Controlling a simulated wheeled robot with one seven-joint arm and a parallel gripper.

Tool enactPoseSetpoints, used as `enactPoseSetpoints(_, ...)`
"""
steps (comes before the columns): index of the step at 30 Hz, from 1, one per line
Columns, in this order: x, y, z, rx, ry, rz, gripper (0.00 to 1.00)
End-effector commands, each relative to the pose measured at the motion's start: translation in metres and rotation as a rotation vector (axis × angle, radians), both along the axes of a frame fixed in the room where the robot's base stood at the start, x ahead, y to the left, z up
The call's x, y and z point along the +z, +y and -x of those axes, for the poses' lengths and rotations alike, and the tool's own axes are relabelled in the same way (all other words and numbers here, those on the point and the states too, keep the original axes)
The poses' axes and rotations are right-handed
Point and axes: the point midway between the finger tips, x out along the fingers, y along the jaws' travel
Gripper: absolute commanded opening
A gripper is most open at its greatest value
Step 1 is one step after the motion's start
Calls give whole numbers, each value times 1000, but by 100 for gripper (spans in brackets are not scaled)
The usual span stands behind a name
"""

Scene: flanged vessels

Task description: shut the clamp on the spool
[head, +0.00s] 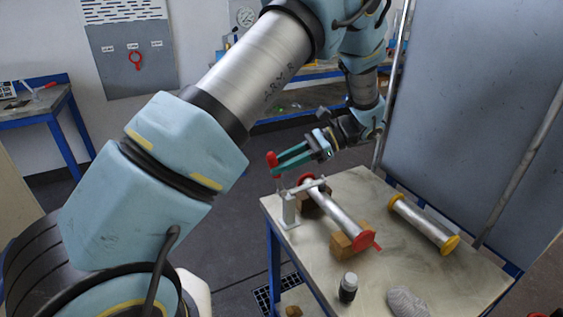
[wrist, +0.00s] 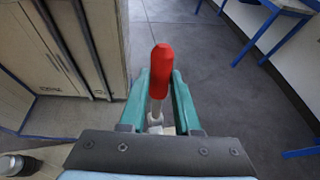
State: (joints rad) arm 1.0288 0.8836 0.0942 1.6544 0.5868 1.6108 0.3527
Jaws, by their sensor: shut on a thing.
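My gripper (head: 279,163) is shut on this handle, and the wrist view shows the red grip (wrist: 162,68) between the green fingers. The spool (head: 335,213) is a silver tube with red flanges, lying on wooden blocks (head: 345,243). Whether the clamp arm presses on the spool cannot be told.
A second silver spool with yellow flanges (head: 424,224) lies to the right on the table (head: 390,275). A dark jar (head: 348,288) and a grey cloth (head: 407,303) are at the front. A tall grey panel (head: 480,100) stands behind the table.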

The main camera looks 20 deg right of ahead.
Motion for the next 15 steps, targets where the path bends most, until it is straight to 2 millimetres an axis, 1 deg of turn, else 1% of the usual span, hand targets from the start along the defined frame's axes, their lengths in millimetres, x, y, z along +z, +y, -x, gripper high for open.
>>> enactPoseSetpoints(7,0,-1,0,-1,0,2,0)
enactPoseSetpoints(8,0,-1,0,-1,0,3,32)
enactPoseSetpoints(15,0,-1,0,-1,0,2,59)
